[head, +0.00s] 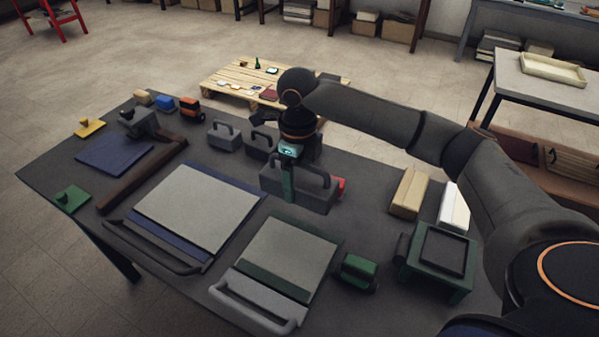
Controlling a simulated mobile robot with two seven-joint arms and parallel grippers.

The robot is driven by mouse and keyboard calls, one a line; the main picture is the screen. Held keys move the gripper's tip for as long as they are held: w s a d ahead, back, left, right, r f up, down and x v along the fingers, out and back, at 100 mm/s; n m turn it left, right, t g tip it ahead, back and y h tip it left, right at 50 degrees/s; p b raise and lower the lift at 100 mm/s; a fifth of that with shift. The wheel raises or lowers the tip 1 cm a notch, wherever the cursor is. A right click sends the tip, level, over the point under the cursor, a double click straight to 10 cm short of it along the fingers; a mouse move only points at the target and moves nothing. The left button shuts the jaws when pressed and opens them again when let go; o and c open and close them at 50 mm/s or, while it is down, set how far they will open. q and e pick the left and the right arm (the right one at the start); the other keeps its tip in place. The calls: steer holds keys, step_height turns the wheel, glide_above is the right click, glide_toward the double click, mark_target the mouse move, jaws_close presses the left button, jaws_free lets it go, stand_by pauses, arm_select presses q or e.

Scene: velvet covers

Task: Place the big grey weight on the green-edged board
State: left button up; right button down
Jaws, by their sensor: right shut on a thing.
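The big grey weight (314,199), a block with a loop handle, is in the middle of the table, behind the green-edged board. My right gripper (288,182) points down over it and is shut on it, its teal-lit fingers at the left part of the handle. I cannot tell whether the weight touches the table. The green-edged board (292,247) lies in front with a pale grey top, a dark green strip and a grey handle bar on its near side. Its top is bare. My left gripper is not in view.
Two smaller grey weights (223,137) stand behind left. A blue-edged board (198,208) lies left of the green-edged one. A green block (357,271), a green framed stand (440,255) and pale boxes (409,193) are on the right.

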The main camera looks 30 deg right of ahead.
steer(key=s+a+f, duration=0.4)
steer(key=a, duration=0.1)
steer(key=s+a+f, duration=0.1)
steer(key=a+f, duration=0.1)
steer(key=a, duration=0.1)
steer(key=shift+s+f+p, duration=0.15)
steer(key=shift+s+p, duration=0.25)
steer(key=shift+s+a+f, duration=0.2)
steer(key=shift+a+f, duration=0.1)
steer(key=shift+f, duration=0.15)
steer(key=shift+s+a+f, duration=0.2)
steer(key=shift+a+f, duration=0.05)
steer(key=shift+f, duration=0.15)
steer(key=shift+a+f, duration=0.1)
steer(key=shift+f, duration=1.5)
steer(key=shift+f, duration=0.1)
jaws_free()
steer(key=shift+s+f, duration=0.25)
steer(key=shift+s, duration=0.05)
step_height(320, 180, up, 12)
